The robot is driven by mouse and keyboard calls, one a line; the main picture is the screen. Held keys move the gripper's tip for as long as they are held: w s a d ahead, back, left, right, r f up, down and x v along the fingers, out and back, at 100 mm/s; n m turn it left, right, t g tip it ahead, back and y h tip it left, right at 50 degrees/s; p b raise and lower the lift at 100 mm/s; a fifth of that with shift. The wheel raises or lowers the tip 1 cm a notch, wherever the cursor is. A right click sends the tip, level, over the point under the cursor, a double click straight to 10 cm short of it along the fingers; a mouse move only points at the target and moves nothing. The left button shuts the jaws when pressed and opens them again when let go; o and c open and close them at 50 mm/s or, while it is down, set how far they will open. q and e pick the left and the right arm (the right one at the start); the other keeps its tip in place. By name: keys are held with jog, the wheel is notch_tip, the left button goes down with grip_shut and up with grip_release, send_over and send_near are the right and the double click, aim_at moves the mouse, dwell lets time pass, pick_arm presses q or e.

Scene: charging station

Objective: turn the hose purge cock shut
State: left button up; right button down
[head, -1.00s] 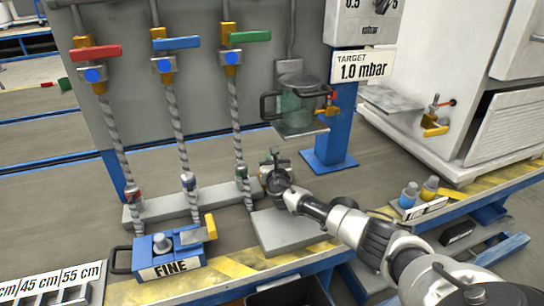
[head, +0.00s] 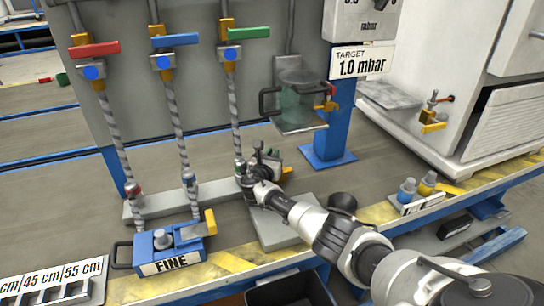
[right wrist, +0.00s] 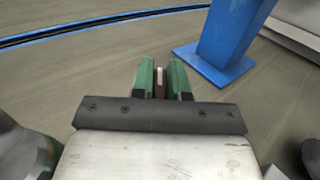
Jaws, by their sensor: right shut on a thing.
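My right gripper (head: 262,160) is low beside the bottom end of the green-handled hose (head: 236,120). In the right wrist view its green fingers (right wrist: 161,80) are close together on a narrow brown and pale part (right wrist: 160,80). I cannot tell for certain whether that part is the purge cock's handle. A small yellow-orange piece (head: 287,171) shows just right of the gripper in the head view. The gripper and wrist hide the fitting at this hose's foot. My left gripper is not in view.
Red (head: 95,50), blue (head: 176,41) and green (head: 249,33) valve handles sit on the panel. The blue FINE box (head: 170,247) stands at the front left. A blue post (head: 334,130) and glass jar (head: 296,103) stand behind, right of the gripper.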

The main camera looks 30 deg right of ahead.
jog(key=shift+f, duration=0.15)
jog(key=c, duration=1.1)
grip_release()
